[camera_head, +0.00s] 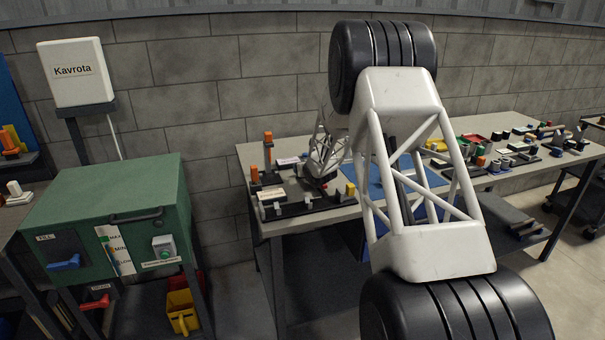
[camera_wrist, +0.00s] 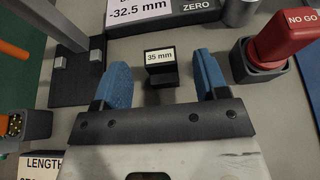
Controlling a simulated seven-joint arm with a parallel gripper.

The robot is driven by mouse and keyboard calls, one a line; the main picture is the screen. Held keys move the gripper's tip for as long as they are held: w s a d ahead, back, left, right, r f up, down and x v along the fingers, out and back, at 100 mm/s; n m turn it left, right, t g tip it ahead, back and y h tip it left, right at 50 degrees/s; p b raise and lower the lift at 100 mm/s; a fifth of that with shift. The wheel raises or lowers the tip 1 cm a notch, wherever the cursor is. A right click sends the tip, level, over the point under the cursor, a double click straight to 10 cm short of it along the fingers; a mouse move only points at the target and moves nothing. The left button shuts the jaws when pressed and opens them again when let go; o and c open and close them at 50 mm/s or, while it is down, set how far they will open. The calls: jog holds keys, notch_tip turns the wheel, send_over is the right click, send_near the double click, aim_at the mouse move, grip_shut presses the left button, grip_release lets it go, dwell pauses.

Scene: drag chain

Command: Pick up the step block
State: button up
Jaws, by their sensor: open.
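A small dark stepped block (camera_wrist: 160,79) with a white "35 mm" label on top sits on the grey bench in the wrist view; I take it for the step block. My gripper (camera_wrist: 162,58) is open, with one blue finger to the left and one to the right of the block. A gap shows between the block and each finger. In the head view my gripper (camera_head: 325,180) is low over the left part of the bench (camera_head: 258,158). I cannot make out the block there.
In the wrist view, a readout (camera_wrist: 168,12) showing "-32.5 mm" lies beyond the block. A red "NO GO" piece (camera_wrist: 284,35) in a dark holder (camera_wrist: 240,68) stands close right. A dark stand (camera_wrist: 72,88) is close left. An orange-topped post (camera_head: 268,150) stands on the bench.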

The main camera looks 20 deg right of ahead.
jog(key=shift+w+f, duration=0.15)
jog(key=shift+w, duration=0.1)
jog(key=shift+w, duration=0.1)
jog(key=shift+x, duration=2.5)
jog(key=shift+c, duration=0.2)
jog(key=c, duration=1.2)
